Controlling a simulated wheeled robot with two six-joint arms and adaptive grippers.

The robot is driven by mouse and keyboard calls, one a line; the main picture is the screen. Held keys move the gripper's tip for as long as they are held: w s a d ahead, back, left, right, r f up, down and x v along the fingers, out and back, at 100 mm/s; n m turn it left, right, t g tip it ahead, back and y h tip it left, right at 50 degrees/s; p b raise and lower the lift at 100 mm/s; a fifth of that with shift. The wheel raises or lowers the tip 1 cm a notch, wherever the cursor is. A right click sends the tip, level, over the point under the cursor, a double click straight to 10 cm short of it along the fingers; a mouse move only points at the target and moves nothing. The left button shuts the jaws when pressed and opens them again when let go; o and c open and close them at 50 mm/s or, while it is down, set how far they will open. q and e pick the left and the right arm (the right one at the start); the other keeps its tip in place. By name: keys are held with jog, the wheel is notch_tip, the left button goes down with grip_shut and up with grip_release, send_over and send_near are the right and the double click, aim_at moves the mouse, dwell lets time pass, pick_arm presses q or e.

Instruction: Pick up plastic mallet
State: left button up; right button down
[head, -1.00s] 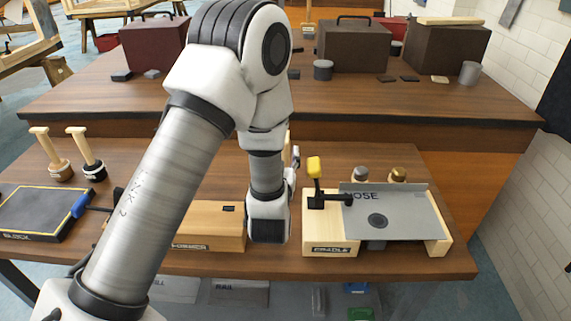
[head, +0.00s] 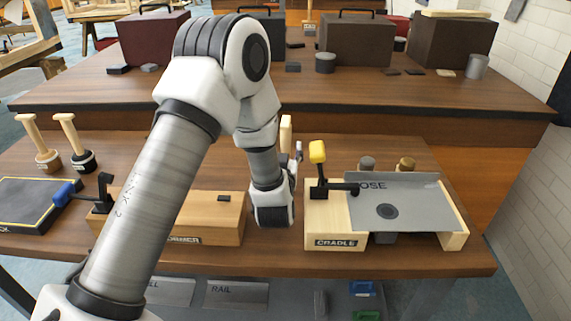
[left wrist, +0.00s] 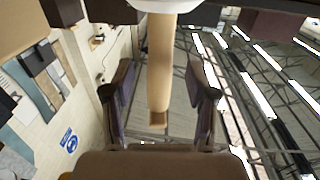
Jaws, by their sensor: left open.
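A pale wooden handle (head: 286,130) stands upright on the near bench, partly behind my left arm; its lower part is hidden in the head view. In the left wrist view the same handle (left wrist: 160,65) runs between the two fingers, with a whitish head at the top edge (left wrist: 158,5). This looks like the plastic mallet. My left gripper (head: 297,160) is open, its fingers (left wrist: 160,98) on either side of the handle with a gap on each side. My right gripper is not in view.
Two other mallets (head: 42,143) (head: 76,143) stand handle-up at the left. A CRADLE fixture (head: 335,242) with a grey plate (head: 405,205) and a yellow-handled clamp (head: 318,153) is right of my gripper.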

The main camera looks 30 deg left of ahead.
pick_arm(q)
jog(key=shift+x, duration=1.2)
jog(key=shift+d, duration=0.1)
grip_shut()
jog(key=shift+r, duration=0.1)
